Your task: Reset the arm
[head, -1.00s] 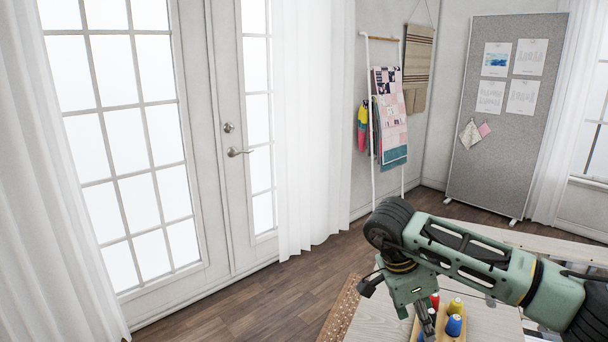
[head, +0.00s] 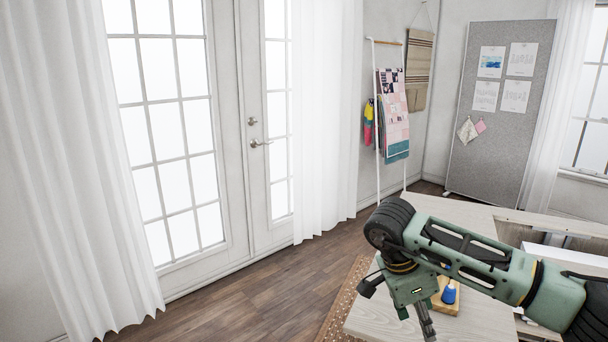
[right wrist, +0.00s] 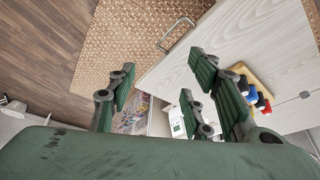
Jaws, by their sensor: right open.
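My right arm (head: 470,255) comes in from the right in the head view, bent down at its wrist. My right gripper (head: 427,326) hangs over the pale wooden table, partly cut off by the bottom edge. In the right wrist view the right gripper (right wrist: 161,76) is open, its green-padded fingers spread with nothing between them. My left gripper is in neither view.
A wooden spool holder (head: 452,309) with a blue spool (head: 449,293) stands on the table (head: 375,312), close behind the right gripper. A woven rug (right wrist: 125,28) and a metal handle (right wrist: 176,34) show in the wrist view. Floor (head: 265,295) by the glass doors is clear.

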